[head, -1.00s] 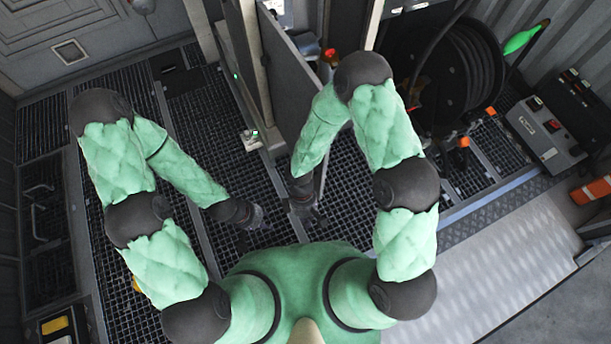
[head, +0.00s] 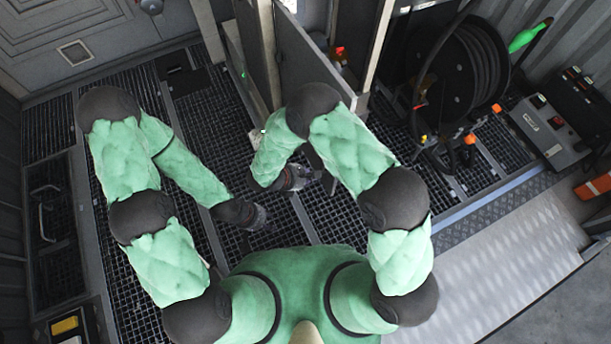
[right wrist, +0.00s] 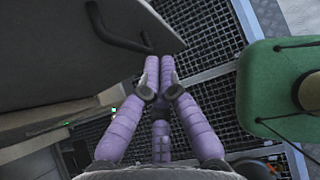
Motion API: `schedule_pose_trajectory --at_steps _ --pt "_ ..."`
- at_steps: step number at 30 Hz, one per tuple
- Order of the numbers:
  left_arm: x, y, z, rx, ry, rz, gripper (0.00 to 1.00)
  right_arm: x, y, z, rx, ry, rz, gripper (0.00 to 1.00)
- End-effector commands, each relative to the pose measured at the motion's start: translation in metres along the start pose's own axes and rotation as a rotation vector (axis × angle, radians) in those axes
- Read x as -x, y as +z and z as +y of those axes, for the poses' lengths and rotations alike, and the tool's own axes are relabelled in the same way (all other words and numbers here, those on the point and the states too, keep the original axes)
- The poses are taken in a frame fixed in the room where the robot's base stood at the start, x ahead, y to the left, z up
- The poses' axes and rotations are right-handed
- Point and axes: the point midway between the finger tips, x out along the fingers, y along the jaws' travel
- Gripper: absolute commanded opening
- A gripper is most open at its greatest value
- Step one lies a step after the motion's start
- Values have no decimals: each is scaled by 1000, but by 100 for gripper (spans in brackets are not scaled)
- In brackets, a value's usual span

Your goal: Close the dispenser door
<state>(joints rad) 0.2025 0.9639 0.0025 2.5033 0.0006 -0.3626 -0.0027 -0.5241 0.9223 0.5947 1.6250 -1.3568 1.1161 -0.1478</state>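The dispenser door (head: 308,62) is a grey panel standing ajar at top centre of the head view, its free edge toward me. In the right wrist view the door (right wrist: 60,50) fills the upper left, with a black bar handle (right wrist: 122,32). My right gripper (right wrist: 159,62) has its purple fingers drawn together with nothing seen between them, tips at the door's lower edge; contact cannot be told. In the head view the right gripper (head: 308,178) is low beside the door, partly hidden by my arm. My left gripper (head: 262,216) hangs over the floor grating, away from the door; its fingers are unclear.
A red-capped bottle (head: 340,58) shows in the opening behind the door. A black hose reel (head: 455,75) with a green nozzle (head: 528,36) stands right of it. A grey control box (head: 548,130) is farther right. The grated floor (head: 330,215) near the grippers is clear.

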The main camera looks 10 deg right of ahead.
Motion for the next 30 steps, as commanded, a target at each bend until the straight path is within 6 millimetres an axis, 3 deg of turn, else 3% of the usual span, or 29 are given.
schedule_pose_trajectory --at_steps 6,12,30 --pt "-12 0 -4 0 0 0 40 -43 -2 -1 -1 -4 1 0" --pt "-15 -1 -6 0 0 0 40 -60 19 0 -3 -2 2 0" --pt "-17 -1 -6 0 0 0 40 -69 29 0 -1 0 2 0"
